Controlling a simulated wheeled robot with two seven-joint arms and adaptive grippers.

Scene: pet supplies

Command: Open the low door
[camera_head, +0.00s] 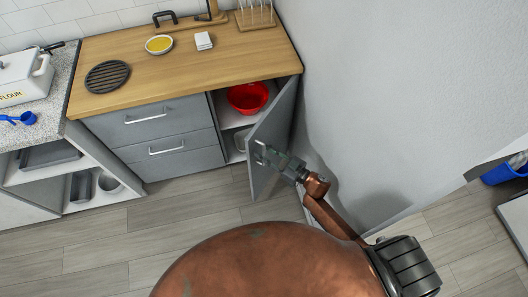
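The low door (280,121) is a grey cabinet door at the right end of the counter. It stands swung well out from the cabinet, and the compartment behind it shows. My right gripper (261,150) is at the door's free edge side, in front of its face, with its fingertips close to or touching it. I cannot tell whether the fingers are shut on a handle; the door's handle is not clearly seen. My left gripper is not in view.
A red bowl (247,97) sits on the upper shelf inside the cabinet. Two closed drawers (150,115) are to the left. A pale wall (400,90) stands close on the right. The floor (120,240) in front is clear.

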